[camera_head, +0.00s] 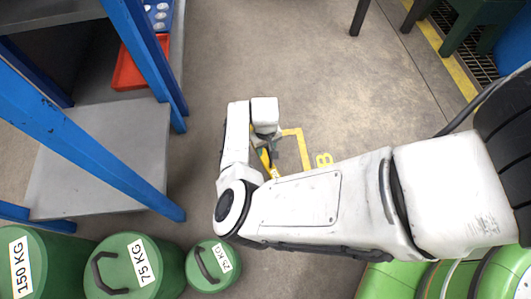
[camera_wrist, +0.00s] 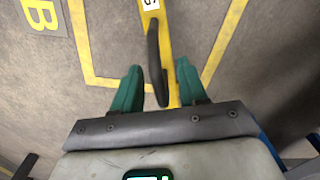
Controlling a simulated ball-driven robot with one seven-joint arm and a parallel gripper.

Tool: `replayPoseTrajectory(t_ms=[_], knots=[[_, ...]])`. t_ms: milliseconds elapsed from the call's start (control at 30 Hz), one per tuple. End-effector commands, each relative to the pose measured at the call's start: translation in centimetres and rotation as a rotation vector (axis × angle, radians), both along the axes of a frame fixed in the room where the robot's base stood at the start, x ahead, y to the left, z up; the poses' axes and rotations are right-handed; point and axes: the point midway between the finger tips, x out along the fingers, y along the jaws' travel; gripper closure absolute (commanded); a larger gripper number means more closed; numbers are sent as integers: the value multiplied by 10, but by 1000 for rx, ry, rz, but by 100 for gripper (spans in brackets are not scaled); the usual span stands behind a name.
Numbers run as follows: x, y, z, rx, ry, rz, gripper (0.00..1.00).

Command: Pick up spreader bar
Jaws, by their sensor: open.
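The spreader bar (camera_wrist: 150,14) is a yellow bar with a black handle and a white label at the top of the wrist view. It lies over the floor inside a yellow marked outline. My gripper (camera_wrist: 158,66) is open, with its green fingers on either side of the black handle (camera_wrist: 154,58). In the head view, a short piece of the yellow bar (camera_head: 264,158) shows below my wrist; my arm hides the rest.
A blue-framed rack (camera_head: 85,150) with grey shelves and a red tray (camera_head: 128,70) stands at left. Green weights marked 150 KG (camera_head: 45,265), 75 KG (camera_head: 130,275) and 25 KG (camera_head: 207,278) stand at lower left. Floor beyond my wrist is clear.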

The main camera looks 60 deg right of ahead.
Motion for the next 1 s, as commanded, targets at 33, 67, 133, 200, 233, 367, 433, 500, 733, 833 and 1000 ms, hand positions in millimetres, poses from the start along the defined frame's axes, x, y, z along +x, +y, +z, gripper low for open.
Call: replayPoseTrajectory(t_ms=[33,67,133,200,233,367,433,500,733,833,1000], knots=[[0,0,-8,0,-1,-1,58],[0,0,-10,0,-1,0,58],[1,0,-10,-1,-2,0,58],[0,0,-9,-1,-2,1,58],[0,0,-9,-1,-2,1,58],[0,0,-9,-1,-1,1,61],[0,0,-9,-1,-1,1,68],[0,0,-9,-1,-1,1,75],[0,0,-9,-1,-1,1,97],[0,0,-9,-1,-1,1,100],[0,0,-9,-1,-1,1,100]])
